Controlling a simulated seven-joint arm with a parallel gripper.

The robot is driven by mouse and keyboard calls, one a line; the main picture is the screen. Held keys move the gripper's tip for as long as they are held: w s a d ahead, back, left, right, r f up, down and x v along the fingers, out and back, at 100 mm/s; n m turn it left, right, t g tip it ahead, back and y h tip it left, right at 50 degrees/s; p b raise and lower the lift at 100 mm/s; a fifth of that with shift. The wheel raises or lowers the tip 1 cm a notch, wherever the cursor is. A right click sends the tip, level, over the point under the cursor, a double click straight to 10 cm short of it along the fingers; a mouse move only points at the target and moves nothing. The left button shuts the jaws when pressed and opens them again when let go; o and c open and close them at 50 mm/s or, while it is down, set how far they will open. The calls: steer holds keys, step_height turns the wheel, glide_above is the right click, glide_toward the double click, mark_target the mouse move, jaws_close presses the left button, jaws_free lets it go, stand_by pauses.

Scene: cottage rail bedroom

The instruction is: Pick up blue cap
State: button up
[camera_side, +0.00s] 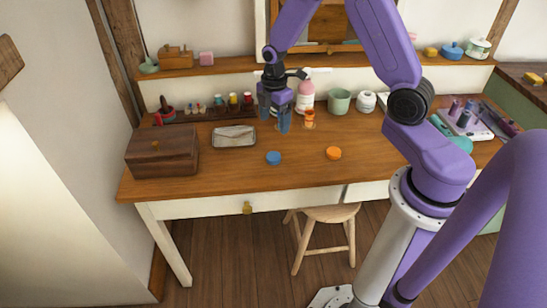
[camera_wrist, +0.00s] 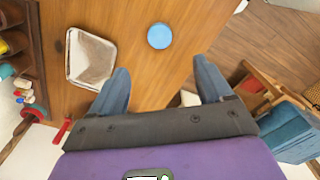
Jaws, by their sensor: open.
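The blue cap (camera_side: 273,157) is a small flat round disc lying on the wooden desk, left of the orange cap. It also shows in the wrist view (camera_wrist: 160,36), beyond the fingertips and roughly in line with the gap between them. My gripper (camera_side: 274,122) hangs above the desk, behind the blue cap in the side view and apart from it. Its two blue-grey fingers (camera_wrist: 163,75) are spread with nothing between them.
An orange cap (camera_side: 334,153) lies right of the blue cap. A metal tray (camera_side: 234,133) and a wooden box (camera_side: 162,150) stand to the left. An orange bottle (camera_side: 309,119), a pink bottle (camera_side: 305,97) and a green cup (camera_side: 339,101) stand behind. The front desk surface is clear.

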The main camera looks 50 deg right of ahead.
glide_above(275, 155)
steer(key=f, duration=0.8)
steer(key=shift+a+f, duration=0.2)
steer(key=shift+d+f, duration=0.15)
steer(key=shift+f, duration=2.45)
steer(key=shift+c, duration=0.3)
steer(key=c, duration=1)
